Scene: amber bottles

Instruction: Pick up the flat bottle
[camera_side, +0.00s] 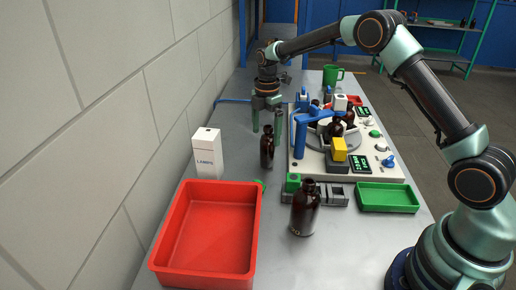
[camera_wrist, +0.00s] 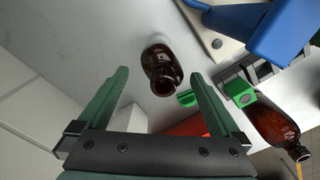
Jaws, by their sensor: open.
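A dark amber bottle (camera_side: 267,152) with a narrow, flattened-looking body stands upright on the grey table, left of the white machine. In the wrist view the same bottle (camera_wrist: 155,55) is seen from above, its neck toward me, between the fingers. My gripper (camera_side: 267,122) is open and points down above and just behind this bottle; its green fingers (camera_wrist: 159,76) hold nothing. A larger amber bottle (camera_side: 304,212) stands nearer the front, and it shows at the right of the wrist view (camera_wrist: 275,126).
A red tray (camera_side: 163,240) lies at the front left, with a white box (camera_side: 207,158) behind it. The white machine (camera_side: 313,160) with a blue arm (camera_side: 316,119) stands to the right. A green tray (camera_side: 388,197) is at the front right. A green mug (camera_side: 330,75) stands far back.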

